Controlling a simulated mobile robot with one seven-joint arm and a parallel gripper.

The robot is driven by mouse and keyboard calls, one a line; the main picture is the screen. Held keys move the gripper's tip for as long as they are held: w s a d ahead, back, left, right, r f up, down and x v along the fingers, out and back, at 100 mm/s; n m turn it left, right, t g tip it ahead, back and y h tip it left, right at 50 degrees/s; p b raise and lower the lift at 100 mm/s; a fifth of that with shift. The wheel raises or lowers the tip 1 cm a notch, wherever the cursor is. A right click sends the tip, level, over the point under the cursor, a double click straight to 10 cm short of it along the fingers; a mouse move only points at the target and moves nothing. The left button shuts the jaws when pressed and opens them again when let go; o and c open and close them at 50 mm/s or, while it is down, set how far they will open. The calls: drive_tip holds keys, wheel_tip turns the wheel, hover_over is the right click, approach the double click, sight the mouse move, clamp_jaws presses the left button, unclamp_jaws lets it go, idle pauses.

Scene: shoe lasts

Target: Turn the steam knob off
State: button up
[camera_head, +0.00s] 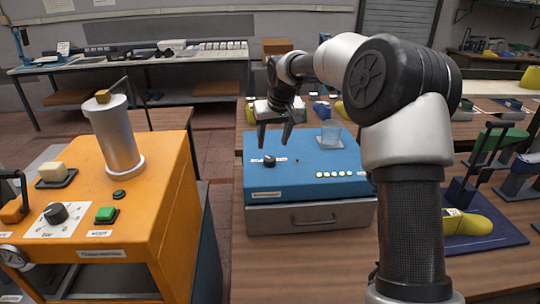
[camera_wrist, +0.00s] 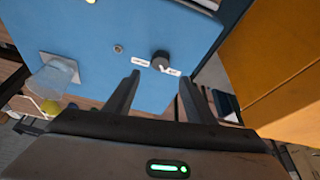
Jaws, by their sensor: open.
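A black knob (camera_head: 269,161) stands on the top of a blue box (camera_head: 305,180), near its left side. White labels sit beside it, too small to read surely. My gripper (camera_head: 273,145) points down above the knob, its fingers apart and empty. In the wrist view the knob (camera_wrist: 160,61) shows just beyond and between the fingertips of my gripper (camera_wrist: 158,76). The fingers do not appear to touch it. Another black knob (camera_head: 56,213) sits on a white plate on an orange machine (camera_head: 155,215) at the left; I cannot tell its function.
A clear cup (camera_head: 331,133) and a row of pale yellow buttons are on the blue box. A grey drawer (camera_head: 311,219) is under it. The orange machine carries a tall metal cylinder (camera_head: 115,137) and a green button (camera_head: 106,214). A yellow shoe last (camera_head: 467,222) lies at the right.

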sight(270, 158)
drive_tip(key=x, duration=0.8)
drive_tip(key=shift+f, duration=0.35)
